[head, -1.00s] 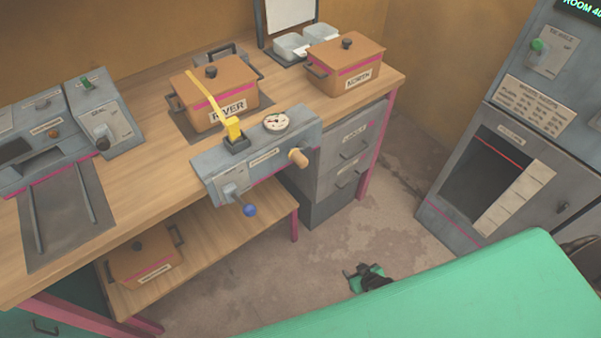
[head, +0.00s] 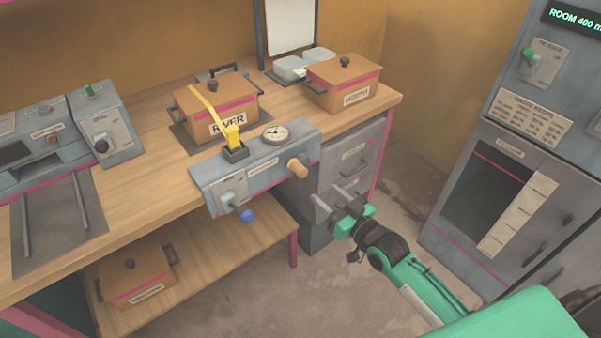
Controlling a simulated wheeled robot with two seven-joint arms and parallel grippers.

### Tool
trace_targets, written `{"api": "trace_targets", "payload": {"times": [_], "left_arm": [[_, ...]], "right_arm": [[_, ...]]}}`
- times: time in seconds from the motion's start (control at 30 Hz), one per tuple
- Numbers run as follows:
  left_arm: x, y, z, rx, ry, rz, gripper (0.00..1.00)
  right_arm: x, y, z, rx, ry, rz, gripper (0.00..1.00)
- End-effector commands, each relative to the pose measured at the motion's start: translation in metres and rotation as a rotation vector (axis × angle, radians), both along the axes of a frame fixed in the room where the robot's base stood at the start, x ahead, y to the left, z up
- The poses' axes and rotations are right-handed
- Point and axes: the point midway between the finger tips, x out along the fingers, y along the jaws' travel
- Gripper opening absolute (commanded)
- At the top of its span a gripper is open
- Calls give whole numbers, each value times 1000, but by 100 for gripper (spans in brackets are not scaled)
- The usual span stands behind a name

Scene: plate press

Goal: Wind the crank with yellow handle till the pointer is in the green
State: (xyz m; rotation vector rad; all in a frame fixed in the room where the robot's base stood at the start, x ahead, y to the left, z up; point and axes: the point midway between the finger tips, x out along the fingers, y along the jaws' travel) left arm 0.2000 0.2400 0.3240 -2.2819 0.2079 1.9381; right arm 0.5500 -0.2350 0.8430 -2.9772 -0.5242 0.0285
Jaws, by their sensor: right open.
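A grey press unit (head: 205,182) stands at the table's front edge. A tan-yellow crank handle (head: 297,168) sticks out of its front face at the right end. A round white dial (head: 275,134) sits on its top; its pointer and any green zone are too small to read. A bright yellow lever (head: 232,135) rises from the top, and a blue knob (head: 247,216) hangs low at the front left. My right gripper (head: 329,197) is open and empty, below and right of the crank handle, apart from it, in front of the drawers. My left gripper is out of view.
A brown pot marked RIVER (head: 226,122) stands behind the unit, and another brown pot (head: 344,95) at the back right. Grey drawers (head: 346,160) stand under the table's right end. A lower shelf (head: 215,255) holds a third pot. A tall grey cabinet (head: 480,240) is at right.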

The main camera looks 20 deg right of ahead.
Motion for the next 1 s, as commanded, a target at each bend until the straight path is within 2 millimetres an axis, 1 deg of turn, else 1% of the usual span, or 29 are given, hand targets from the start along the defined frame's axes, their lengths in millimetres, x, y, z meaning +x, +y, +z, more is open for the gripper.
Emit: {"api": "trace_targets", "payload": {"times": [0.03, 0.4, 0.6, 0.8, 1.0], "left_arm": [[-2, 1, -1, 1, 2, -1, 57], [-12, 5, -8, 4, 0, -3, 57], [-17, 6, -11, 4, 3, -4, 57], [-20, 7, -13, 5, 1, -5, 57], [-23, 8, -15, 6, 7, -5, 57]], "right_arm": [[9, 3, 2, 2, -2, 0, 50], [69, 25, 1, 1, -1, 0, 50], [96, 35, 0, 0, 0, 0, 50], [109, 40, 0, 0, 1, 1, 50], [111, 41, -1, -1, 2, 0, 50]]}}
